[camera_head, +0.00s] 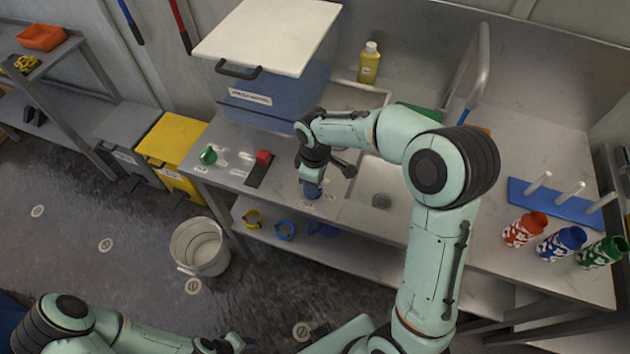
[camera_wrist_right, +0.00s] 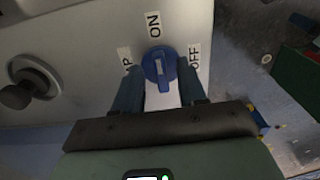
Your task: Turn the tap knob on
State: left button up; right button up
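The blue tap knob (camera_wrist_right: 158,68) sits on a grey panel in the right wrist view, with an "ON" label above it, "OFF" to its right and a partly covered label to its left. My right gripper (camera_wrist_right: 158,80) has its two fingers apart, one on each side of the knob's lower part; I cannot tell whether they touch it. In the head view my right gripper (camera_head: 311,180) points down at the counter front, over the blue knob (camera_head: 312,190). My left gripper (camera_head: 228,344) is partly visible at the bottom edge, and its fingers are unclear.
A grey tap pipe (camera_head: 480,75) rises behind the sink (camera_head: 395,185). A white-lidded blue container (camera_head: 270,95), a red button (camera_head: 263,157) and a green knob (camera_head: 208,156) are left of my right gripper. A bucket (camera_head: 200,247) stands on the floor.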

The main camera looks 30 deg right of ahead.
pick_arm(q)
jog(key=shift+w+r+p, duration=0.7)
jog(key=shift+w+r, duration=0.05)
jog(key=shift+r, duration=0.15)
pick_arm(e)
notch_tip(320, 180, up, 13)
jog(key=shift+r, duration=0.2)
jog(key=shift+f, duration=0.1)
